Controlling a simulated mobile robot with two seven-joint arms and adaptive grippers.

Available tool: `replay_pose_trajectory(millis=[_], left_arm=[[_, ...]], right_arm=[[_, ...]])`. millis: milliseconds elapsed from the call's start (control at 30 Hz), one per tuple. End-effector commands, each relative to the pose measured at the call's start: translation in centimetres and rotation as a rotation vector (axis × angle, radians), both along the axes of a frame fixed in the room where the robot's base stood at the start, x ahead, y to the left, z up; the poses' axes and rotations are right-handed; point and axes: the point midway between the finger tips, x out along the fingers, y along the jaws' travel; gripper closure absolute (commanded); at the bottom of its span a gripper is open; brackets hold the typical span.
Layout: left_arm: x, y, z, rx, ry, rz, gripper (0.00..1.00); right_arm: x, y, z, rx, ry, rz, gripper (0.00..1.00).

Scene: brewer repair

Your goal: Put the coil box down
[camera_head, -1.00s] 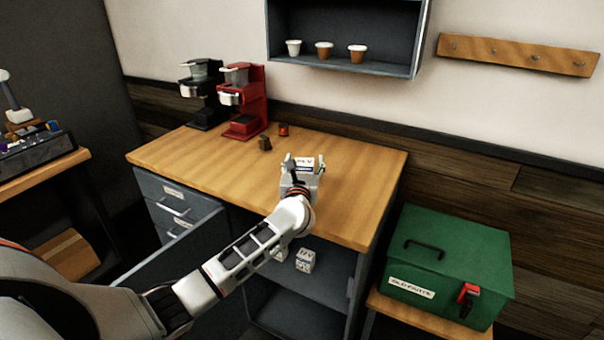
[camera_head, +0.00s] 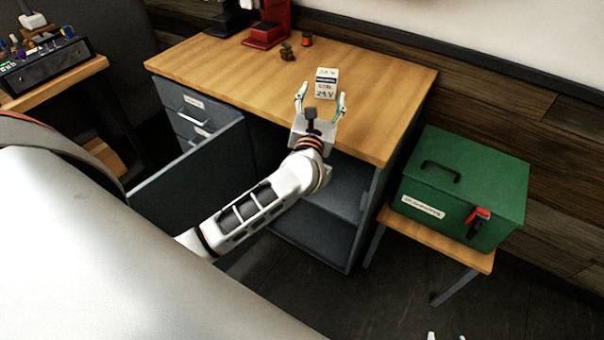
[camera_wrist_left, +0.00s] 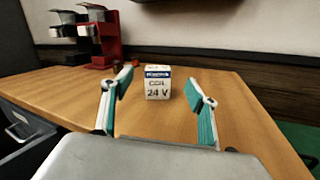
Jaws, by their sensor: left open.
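The coil box (camera_head: 326,83) is a small white box with a blue band and "24 V" lettering. It stands upright on the wooden counter (camera_head: 385,85). My left gripper (camera_head: 320,96) is open in front of it, at the counter's front edge, with its fingers apart and not touching the box. In the left wrist view the coil box (camera_wrist_left: 158,83) stands beyond and between the two spread fingertips (camera_wrist_left: 162,90).
A red brewer (camera_head: 268,25) stands at the back left of the counter. A small brown part (camera_head: 287,52) and a small dark red-topped item (camera_head: 306,40) lie near it. A green box (camera_head: 465,180) sits on a low stand at right. The cabinet door (camera_head: 190,180) hangs open below.

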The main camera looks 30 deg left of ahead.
Motion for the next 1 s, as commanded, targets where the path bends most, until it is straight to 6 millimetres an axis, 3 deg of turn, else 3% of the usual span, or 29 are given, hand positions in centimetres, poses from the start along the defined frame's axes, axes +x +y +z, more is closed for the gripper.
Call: replay_pose_trajectory(millis=[167,333,467,567,700,800,867,900,1000], left_arm=[[-4.9,-3.9,-0.7,0.607,-0.001,-0.056,0.41],[-10.1,-9.3,-4.3,1.262,0.035,-0.131,0.41],[-14.6,-12.9,-10.3,1.783,0.087,-0.232,0.41],[-18.8,-14.4,-16.3,2.191,0.131,-0.346,0.41],[-24.7,-14.0,-24.1,2.678,0.167,-0.540,0.41],[-28.0,-12.7,-27.7,2.918,0.176,-0.664,0.41],[-29.5,-12.0,-29.1,3.014,0.177,-0.723,0.41],[-30.1,-11.6,-29.7,-3.034,-0.173,0.743,0.41],[-30.9,-11.1,-30.5,-2.966,-0.165,0.747,0.41]], right_arm=[[0.0,0.0,0.0,0.000,0.000,0.000,0.60],[0.0,0.0,0.0,0.000,0.001,0.000,0.60],[0.0,0.0,0.0,0.000,0.001,0.000,0.60],[0.0,0.0,0.0,-0.001,0.001,0.000,0.60],[0.0,0.0,0.0,-0.001,0.001,0.000,0.60],[0.0,0.0,-0.1,-0.001,0.001,0.000,0.60],[-0.1,0.0,-0.1,-0.001,0.001,0.001,0.60],[-0.1,0.0,-0.1,-0.001,0.001,0.001,0.60],[-0.1,0.0,-0.1,-0.001,0.001,0.001,0.60]])
